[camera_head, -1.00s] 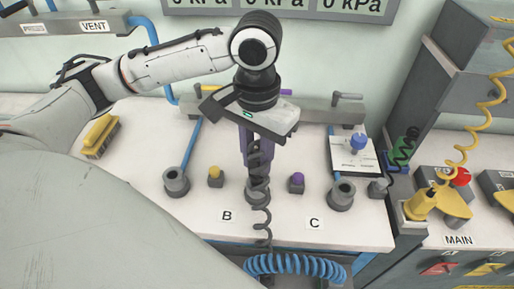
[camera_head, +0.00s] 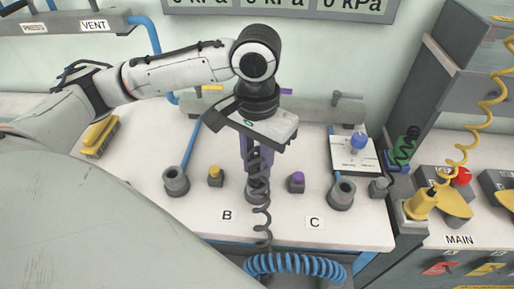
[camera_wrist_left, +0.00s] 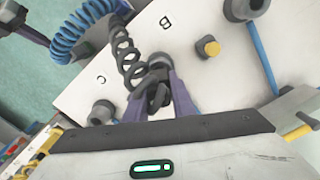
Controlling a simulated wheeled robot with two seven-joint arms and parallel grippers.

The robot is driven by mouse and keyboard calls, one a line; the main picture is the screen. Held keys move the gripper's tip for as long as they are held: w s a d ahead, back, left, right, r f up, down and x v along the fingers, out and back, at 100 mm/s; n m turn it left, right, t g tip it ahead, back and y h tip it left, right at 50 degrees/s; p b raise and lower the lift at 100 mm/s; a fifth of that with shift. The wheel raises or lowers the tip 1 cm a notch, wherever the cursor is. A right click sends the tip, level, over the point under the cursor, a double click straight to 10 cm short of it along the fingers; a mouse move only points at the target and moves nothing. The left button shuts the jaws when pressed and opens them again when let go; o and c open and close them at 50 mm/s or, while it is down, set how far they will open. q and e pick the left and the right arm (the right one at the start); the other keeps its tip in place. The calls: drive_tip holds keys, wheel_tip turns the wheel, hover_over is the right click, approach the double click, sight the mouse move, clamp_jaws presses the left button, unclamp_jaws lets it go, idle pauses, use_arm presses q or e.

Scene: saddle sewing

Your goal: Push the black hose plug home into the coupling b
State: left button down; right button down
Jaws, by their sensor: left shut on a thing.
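My left gripper (camera_head: 254,168) points down over the middle of the white bench, its purple fingers shut on the black hose plug. The wrist view shows the black plug (camera_wrist_left: 160,72) between the two fingers, with a black coiled hose trailing from it. The grey middle coupling (camera_head: 257,193), with label B just to its lower left, is right under the fingers and partly hidden by the coil. How deep the plug sits in it cannot be seen. A dark purple-grey piece (camera_wrist_left: 25,25) at the wrist view's corner may be my right gripper; its jaws cannot be made out.
Grey couplings stand left (camera_head: 175,183) and right (camera_head: 341,194). A yellow-capped block (camera_head: 215,176) and a purple-capped block (camera_head: 296,182) flank the middle coupling. A blue coiled hose (camera_head: 295,265) hangs at the front edge. A yellow brush (camera_head: 99,136) lies at the left.

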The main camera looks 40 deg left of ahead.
use_arm(q)
drive_tip(key=c, duration=1.4)
unclamp_jaws()
drive_tip(key=shift+c, duration=0.2)
wheel_tip(320, 180, up, 10)
drive_tip(key=shift+r, duration=0.15)
